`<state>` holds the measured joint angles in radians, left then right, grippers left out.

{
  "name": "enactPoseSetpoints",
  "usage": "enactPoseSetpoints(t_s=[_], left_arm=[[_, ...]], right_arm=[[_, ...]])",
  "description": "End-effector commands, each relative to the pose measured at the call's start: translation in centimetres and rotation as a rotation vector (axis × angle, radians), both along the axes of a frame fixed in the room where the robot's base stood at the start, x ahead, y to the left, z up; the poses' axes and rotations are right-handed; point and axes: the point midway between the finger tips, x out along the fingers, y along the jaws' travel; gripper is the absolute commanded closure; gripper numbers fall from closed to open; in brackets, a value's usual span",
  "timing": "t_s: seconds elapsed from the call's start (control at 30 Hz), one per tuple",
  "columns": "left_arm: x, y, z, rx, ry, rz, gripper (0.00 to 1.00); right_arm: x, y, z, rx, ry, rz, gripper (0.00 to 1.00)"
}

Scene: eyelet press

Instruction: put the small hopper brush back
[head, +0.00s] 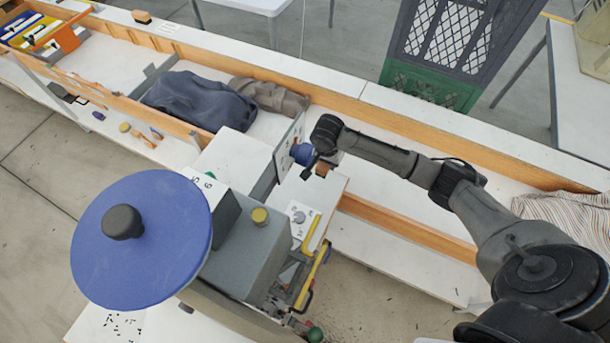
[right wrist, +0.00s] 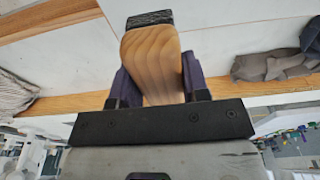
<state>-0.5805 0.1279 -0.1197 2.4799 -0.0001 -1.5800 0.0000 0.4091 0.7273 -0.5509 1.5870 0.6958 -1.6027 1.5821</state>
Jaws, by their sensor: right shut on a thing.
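My right gripper (head: 304,158) is shut on the small hopper brush (right wrist: 152,62), a wooden block with dark bristles at its far end in the right wrist view. In the head view, the gripper is beside an upright white panel (head: 287,150) with dark marks, above a white surface. A small brown part of the brush (head: 322,169) shows there; the gripper hides the rest. The eyelet press (head: 242,262), with a large blue disc (head: 165,250) and black knob, stands in front and to the left. My left gripper is not in view.
A dark cloth bundle (head: 195,100) and a grey-brown cloth (head: 277,97) lie in the long wood-edged trough behind. A striped cloth (head: 560,210) lies at the right. A green and grey crate (head: 430,95) stands behind the bench. Small tools lie on the left ledge.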

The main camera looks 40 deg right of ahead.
Motion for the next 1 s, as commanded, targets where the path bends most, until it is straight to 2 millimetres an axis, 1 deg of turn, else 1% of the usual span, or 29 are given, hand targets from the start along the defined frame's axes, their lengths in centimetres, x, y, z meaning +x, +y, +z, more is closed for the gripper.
enactPoseSetpoints(t_s=[0.03, 0.1, 0.2, 0.33, 0.57, 0.8, 0.9, 1.0], left_arm=[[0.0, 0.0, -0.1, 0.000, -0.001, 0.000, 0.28], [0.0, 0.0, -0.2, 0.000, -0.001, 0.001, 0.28], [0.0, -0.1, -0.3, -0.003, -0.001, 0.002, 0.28], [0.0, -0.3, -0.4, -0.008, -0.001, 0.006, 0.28], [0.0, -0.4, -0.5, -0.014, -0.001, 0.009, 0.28], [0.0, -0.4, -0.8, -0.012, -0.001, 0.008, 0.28], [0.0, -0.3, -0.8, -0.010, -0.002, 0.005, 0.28], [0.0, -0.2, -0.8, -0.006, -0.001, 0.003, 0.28]], right_arm=[[0.8, 1.0, -0.7, 0.003, -0.001, 0.000, 0.80], [1.6, 2.1, -1.5, 0.003, -0.001, 0.001, 0.80], [2.6, 3.4, -2.5, 0.000, -0.001, 0.001, 0.80], [3.4, 4.6, -3.4, 0.001, -0.001, 0.000, 0.80], [3.9, 5.3, -4.1, 0.000, 0.001, 0.001, 0.80], [3.9, 5.2, -7.0, -0.001, 0.001, 0.001, 0.80], [3.9, 5.2, -7.7, -0.001, 0.001, 0.001, 0.80], [3.9, 5.2, -7.9, -0.001, 0.000, 0.001, 0.80]])
